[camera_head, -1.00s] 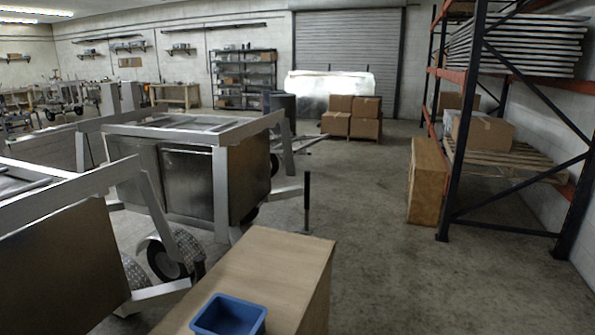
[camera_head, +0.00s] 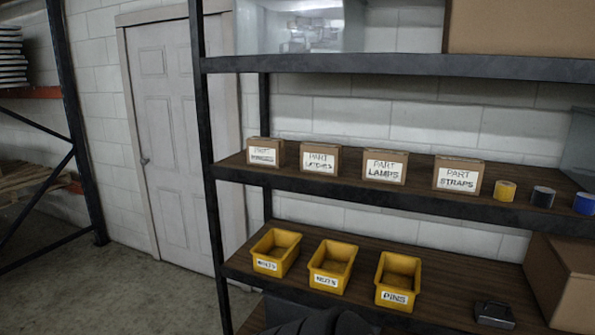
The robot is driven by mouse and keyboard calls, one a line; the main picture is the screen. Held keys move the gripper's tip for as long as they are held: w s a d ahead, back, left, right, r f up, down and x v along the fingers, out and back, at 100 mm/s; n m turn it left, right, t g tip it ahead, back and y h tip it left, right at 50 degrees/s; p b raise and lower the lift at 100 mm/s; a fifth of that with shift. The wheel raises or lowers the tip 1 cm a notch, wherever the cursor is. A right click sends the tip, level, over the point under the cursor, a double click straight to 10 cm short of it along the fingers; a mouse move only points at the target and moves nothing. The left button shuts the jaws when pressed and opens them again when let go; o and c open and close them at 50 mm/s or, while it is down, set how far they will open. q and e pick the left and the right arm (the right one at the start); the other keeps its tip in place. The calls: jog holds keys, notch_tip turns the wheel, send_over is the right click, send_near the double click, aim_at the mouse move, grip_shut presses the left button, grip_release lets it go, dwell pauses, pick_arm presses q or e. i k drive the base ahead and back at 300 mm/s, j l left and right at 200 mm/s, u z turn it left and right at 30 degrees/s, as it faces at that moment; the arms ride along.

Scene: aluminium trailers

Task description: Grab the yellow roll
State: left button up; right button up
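The yellow roll (camera_head: 505,191) stands on the middle shelf board, toward its right end. A black roll (camera_head: 542,197) stands just right of it, and a blue roll (camera_head: 585,203) is farther right at the picture edge. The three rolls stand apart from each other. Neither of my grippers can be made out. A dark rounded shape at the bottom edge may be part of my arm, but I cannot tell.
The shelf rack (camera_head: 400,196) holds several labelled cardboard boxes left of the roll. Yellow bins (camera_head: 398,281), a small grey object (camera_head: 495,315) and a cardboard box (camera_head: 565,283) are on the lower board. Open floor and a white door (camera_head: 170,130) are at left.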

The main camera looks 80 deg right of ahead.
aim_at(504, 191)
jog(key=z, duration=3.8)
jog(key=i+l+u, duration=0.1)
jog(key=l+u, duration=0.25)
jog(key=i+l+u, duration=0.1)
jog(key=u, duration=0.3)
jog(key=l+u, duration=0.35)
